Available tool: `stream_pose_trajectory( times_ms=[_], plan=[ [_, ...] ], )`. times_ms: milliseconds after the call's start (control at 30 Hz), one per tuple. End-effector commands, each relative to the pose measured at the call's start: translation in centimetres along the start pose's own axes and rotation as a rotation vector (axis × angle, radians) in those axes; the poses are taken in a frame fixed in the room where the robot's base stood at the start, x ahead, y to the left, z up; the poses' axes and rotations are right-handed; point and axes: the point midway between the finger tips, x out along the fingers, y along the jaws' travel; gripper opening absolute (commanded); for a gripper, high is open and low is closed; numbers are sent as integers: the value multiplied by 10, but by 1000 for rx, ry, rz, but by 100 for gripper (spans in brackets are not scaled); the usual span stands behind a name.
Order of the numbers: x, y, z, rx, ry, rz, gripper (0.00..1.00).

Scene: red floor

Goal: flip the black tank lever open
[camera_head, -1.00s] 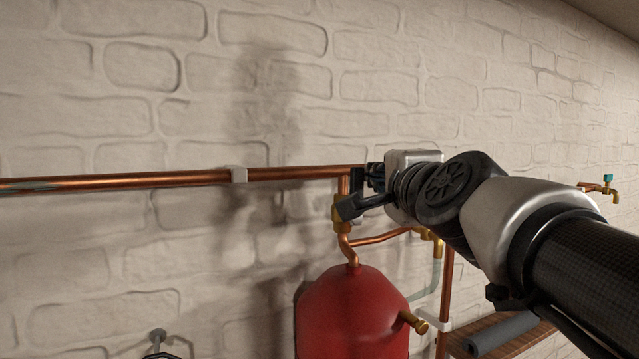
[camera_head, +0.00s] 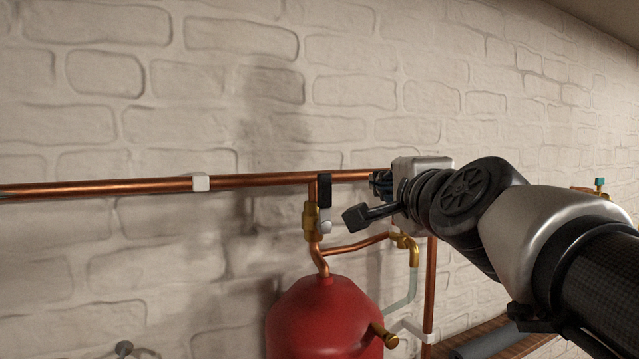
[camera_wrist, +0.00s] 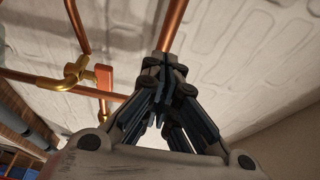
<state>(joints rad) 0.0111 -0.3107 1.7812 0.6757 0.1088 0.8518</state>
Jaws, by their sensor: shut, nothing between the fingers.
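The black tank lever (camera_head: 324,190) stands upright on a brass valve (camera_head: 310,220), on the copper pipe above the red tank (camera_head: 326,318). My gripper (camera_head: 374,184) is to the right of the lever in the head view, at about the same height, with a visible gap between them. Its fingers (camera_wrist: 165,75) are together and empty in the wrist view. I cannot make out the black lever in the wrist view.
A horizontal copper pipe (camera_head: 110,187) runs along the white brick wall, held by a white clip (camera_head: 201,182). A brass elbow (camera_head: 413,247) and a vertical copper pipe (camera_head: 431,290) are below my wrist. A brass outlet (camera_head: 385,337) sticks out from the tank.

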Motion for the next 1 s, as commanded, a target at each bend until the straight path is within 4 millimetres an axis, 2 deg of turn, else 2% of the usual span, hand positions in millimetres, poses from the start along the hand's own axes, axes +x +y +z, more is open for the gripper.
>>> stream_pose_trajectory(
  times_ms=[33, 100, 333, 500, 833, 933, 1000],
  plan=[
    [-16, -5, 0, 0, -1, -7, 0],
    [-31, -5, 1, -1, -1, -6, 0],
    [-66, -4, 0, 0, 0, -4, 0],
    [-75, -3, 0, 0, -1, -2, 0],
    [-75, -1, 1, -4, -3, 2, 0],
    [-77, 19, 6, -54, -19, 37, 0],
    [-81, 49, 13, -132, -47, 93, 0]
  ],
)
